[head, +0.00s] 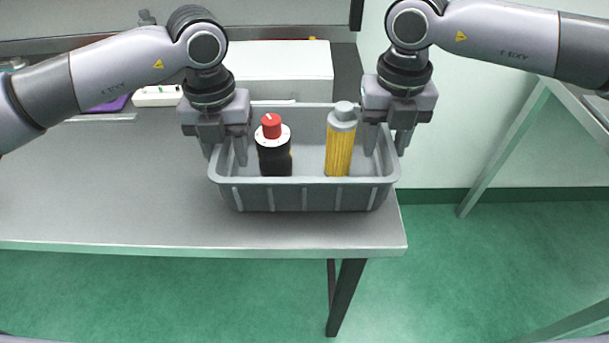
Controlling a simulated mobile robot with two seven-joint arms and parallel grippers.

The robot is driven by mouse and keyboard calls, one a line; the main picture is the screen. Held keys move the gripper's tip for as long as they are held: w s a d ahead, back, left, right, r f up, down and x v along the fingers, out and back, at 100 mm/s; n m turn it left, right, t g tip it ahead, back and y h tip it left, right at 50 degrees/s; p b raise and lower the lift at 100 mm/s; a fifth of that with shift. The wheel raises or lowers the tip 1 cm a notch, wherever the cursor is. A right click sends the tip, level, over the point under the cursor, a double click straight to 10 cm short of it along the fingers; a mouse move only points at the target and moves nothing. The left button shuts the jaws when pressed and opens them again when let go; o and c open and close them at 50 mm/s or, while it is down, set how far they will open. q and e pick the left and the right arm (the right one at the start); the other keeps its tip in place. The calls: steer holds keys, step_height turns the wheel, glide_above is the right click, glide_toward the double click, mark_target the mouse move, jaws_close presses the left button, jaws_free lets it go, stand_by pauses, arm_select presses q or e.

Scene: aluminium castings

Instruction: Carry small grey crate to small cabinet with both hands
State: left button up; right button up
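The small grey crate (305,198) stands on the grey table near its right end. It holds a black bottle with a red cap (274,155) and a yellow cylinder with a grey top (339,150), both upright. My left gripper (224,150) points down at the crate's left wall, one finger outside and one inside, with a gap between them. My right gripper (387,145) is placed the same way at the right wall, its fingers also apart. Contact with the walls cannot be told. I cannot identify the small cabinet in this view.
The grey table (110,195) is clear to the left of the crate. A white box-shaped unit (290,62) is behind the crate, and a white power strip (157,96) lies back left. Green floor (480,260) is open at the right, before another table's leg (505,148).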

arm_select(q)
steer(key=shift+r, duration=0.1)
step_height(320, 180, up, 12)
steer(key=shift+f, duration=0.2)
steer(key=shift+r, duration=0.1)
arm_select(e)
steer(key=shift+r, duration=0.25)
step_height(320, 180, up, 12)
steer(key=shift+f, duration=0.2)
stand_by(0.5)
